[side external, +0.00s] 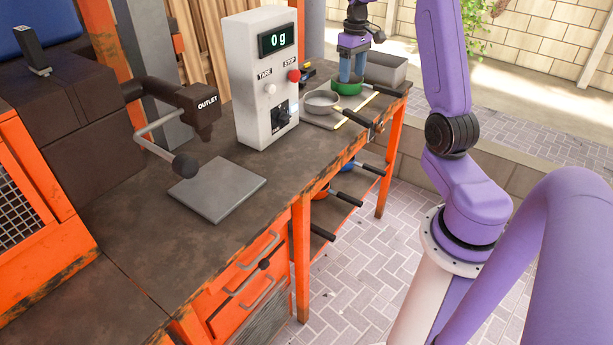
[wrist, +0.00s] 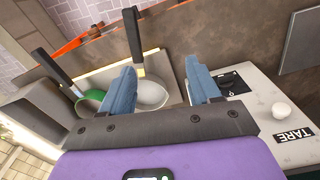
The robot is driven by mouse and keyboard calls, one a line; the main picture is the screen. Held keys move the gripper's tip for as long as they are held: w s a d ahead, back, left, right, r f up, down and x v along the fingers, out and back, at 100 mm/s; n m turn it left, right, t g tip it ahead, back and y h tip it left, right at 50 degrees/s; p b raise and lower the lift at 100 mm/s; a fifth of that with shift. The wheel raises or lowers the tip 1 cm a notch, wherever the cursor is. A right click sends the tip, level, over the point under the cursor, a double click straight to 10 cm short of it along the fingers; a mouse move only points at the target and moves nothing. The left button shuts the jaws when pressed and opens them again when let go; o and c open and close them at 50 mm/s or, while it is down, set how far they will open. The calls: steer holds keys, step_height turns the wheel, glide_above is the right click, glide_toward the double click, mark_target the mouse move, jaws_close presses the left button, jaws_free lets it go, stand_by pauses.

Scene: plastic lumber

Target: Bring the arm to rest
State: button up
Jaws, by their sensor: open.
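My gripper (side external: 352,80) is at the far end of the workbench (side external: 130,240) in the side external view, pointing down with its blue fingers over a green pan (side external: 346,90). In the wrist view my gripper (wrist: 161,66) has its two blue fingers apart with nothing held between them. A light grey pan (wrist: 151,95) with a black handle shows beyond and between the fingers, and the green pan (wrist: 91,101) lies to its left. Whether the fingers touch either pan cannot be told.
A white control box (side external: 262,85) reading 0 g stands left of the pans. A grey bin (side external: 388,72) is behind my gripper. A dark outlet (side external: 200,110) with a lever overhangs a flat grey plate (side external: 218,189). Several pans sit on the lower shelf.

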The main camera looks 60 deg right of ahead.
steer(key=s+a+r+n, duration=0.1)
steer(key=s+a+n, duration=0.15)
steer(key=a, duration=1.15)
steer(key=s+a+r+n, duration=0.1)
steer(key=a+n, duration=0.3)
steer(key=a, duration=0.9)
steer(key=s+a+f+n, duration=0.1)
steer(key=s+a+n, duration=0.3)
steer(key=s, duration=0.7)
steer(key=s+a+f+n, duration=0.2)
steer(key=s+a+n, duration=0.2)
steer(key=s+a, duration=0.3)
steer(key=s, duration=0.4)
steer(key=shift+s, duration=0.4)
